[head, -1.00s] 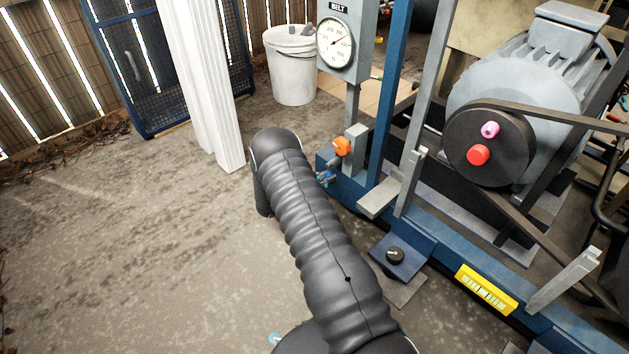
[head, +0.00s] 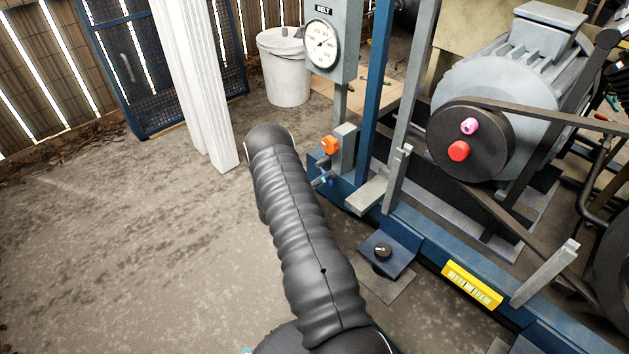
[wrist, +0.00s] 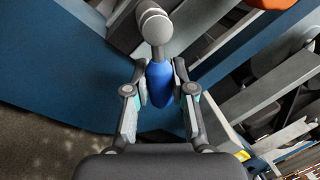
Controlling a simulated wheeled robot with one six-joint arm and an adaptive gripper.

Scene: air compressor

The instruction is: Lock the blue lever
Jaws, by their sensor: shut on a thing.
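The blue lever (wrist: 159,84) shows in the middle of the wrist view, hanging from a round grey fitting (wrist: 155,24). My gripper (wrist: 160,88) is shut on it, with one finger pad on each side of the blue part. In the head view, a small bit of blue by the valve (head: 323,181) shows low on the blue frame, just right of my arm. My arm hides the gripper there. An orange knob (head: 330,145) sits just above the valve.
The blue frame rail (head: 425,245) runs from the valve to the lower right. A gauge box (head: 322,43) and motor (head: 510,95) stand behind. Open ground lies left of my arm.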

